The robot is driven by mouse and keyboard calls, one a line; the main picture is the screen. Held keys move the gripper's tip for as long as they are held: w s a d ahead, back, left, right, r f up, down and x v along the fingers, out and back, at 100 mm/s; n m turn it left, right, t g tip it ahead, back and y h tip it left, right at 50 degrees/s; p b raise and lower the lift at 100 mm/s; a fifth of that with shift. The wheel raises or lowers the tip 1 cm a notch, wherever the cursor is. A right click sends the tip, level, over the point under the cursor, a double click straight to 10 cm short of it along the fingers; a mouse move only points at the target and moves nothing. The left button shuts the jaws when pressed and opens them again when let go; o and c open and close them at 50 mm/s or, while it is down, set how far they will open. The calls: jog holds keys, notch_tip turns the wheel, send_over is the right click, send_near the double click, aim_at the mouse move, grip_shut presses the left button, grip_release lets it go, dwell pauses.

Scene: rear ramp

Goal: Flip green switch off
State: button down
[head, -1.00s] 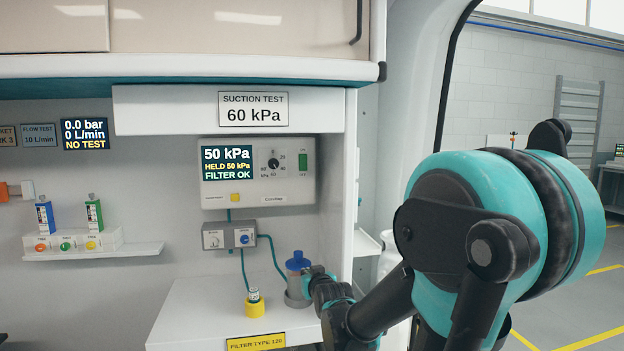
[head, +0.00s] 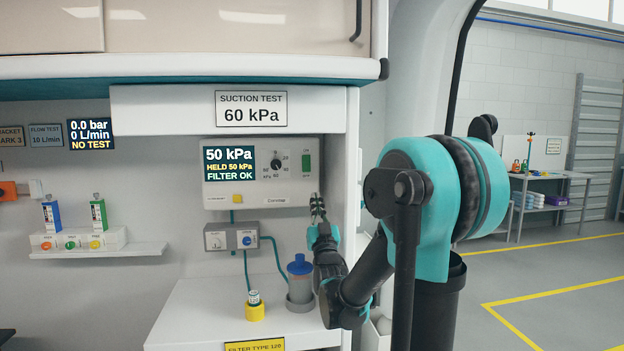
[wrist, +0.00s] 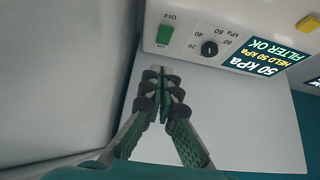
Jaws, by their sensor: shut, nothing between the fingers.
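The green switch (head: 306,162) is on the right side of the white suction unit (head: 230,188), between ON and OFF labels. In the wrist view the green switch (wrist: 165,35) shows upside down, with ON and OFF labels at its ends. My gripper (head: 317,200) is shut and empty, just below the unit's lower right corner. In the wrist view my gripper (wrist: 161,80) points toward the switch, its tips apart from it by a short gap in the picture. The display (head: 229,163) reads 50 kPa, HELD 50 kPa, FILTER OK.
A dial (head: 276,163) sits left of the switch. A blue-capped jar (head: 300,268), a yellow-based vial (head: 254,303) and tubing stand below. The side panel (head: 343,190) is close on the right. A sign (head: 251,109) above reads 60 kPa.

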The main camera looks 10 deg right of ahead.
aim_at(310, 179)
jog(key=shift+d, duration=0.1)
jog(key=shift+w+f+x, duration=0.25)
jog(key=shift+f+x, duration=0.1)
jog(key=shift+x, duration=1.75)
jog(key=shift+w+f+x, duration=0.3)
jog(key=shift+f+x, duration=0.1)
jog(key=shift+x, duration=1.7)
jog(key=shift+w+f+x, duration=0.25)
jog(key=shift+f+x, duration=0.1)
jog(key=shift+x, duration=1.75)
jog(key=shift+w+f+t, duration=0.3)
jog(key=shift+w+t, duration=0.3)
jog(key=shift+w, duration=0.15)
jog(key=shift+w+f, duration=0.2)
jog(key=shift+w, duration=0.1)
jog(key=shift+s, duration=0.1)
